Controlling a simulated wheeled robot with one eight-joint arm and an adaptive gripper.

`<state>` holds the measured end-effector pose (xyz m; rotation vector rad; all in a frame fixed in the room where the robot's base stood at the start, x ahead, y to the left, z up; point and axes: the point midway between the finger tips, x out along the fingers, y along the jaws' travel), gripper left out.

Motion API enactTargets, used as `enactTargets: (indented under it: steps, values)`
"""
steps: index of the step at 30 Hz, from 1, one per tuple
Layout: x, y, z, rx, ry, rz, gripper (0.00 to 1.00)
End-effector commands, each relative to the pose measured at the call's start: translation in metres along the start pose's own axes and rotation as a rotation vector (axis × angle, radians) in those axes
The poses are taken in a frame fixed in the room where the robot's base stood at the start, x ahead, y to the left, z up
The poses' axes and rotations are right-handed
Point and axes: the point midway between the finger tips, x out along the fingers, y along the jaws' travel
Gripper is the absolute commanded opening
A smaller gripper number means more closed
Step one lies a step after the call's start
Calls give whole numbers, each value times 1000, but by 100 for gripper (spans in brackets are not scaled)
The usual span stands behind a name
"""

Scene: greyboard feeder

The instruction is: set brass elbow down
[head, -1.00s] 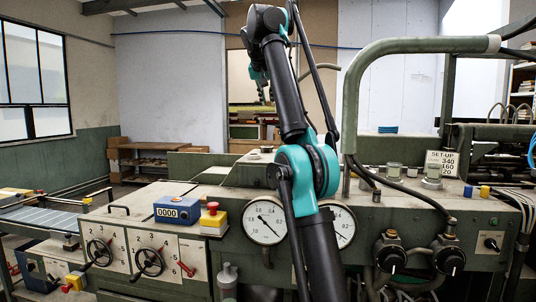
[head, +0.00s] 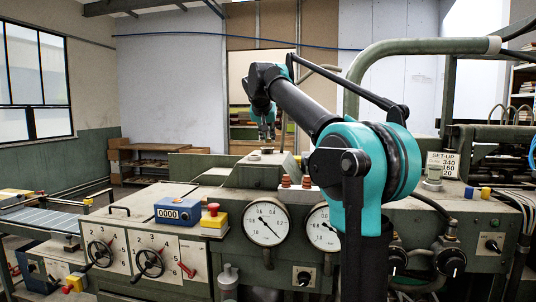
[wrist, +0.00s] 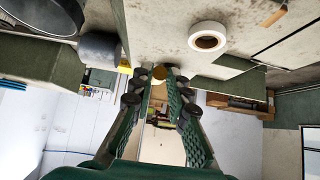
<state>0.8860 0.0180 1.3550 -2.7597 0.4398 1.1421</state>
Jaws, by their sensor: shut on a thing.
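The brass elbow (wrist: 159,72) shows as a small yellow-brown piece between my fingertips in the wrist view. My gripper (wrist: 158,78) is shut on it; the fingers hide much of its shape. In the head view my gripper (head: 267,134) points down above the green machine's top (head: 235,175), at the back of its middle part. The elbow is too small to make out there. I cannot tell how far it is above the surface.
A white tape roll (wrist: 207,37) and a grey cylinder (wrist: 98,46) stand near the gripper in the wrist view. A thick green pipe (head: 400,48) arches at right.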

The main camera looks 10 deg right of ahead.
Motion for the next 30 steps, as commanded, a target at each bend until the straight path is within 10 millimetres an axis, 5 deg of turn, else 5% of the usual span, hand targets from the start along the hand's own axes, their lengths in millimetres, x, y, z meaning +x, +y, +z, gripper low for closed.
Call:
enactTargets:
  steps: [15,27,28,30]
  values:
    - [41,0,41,0,0,0,0]
    - [45,0,45,0,0,0,0]
    - [46,0,46,0,0,0,17]
    - [46,0,46,0,0,0,25]
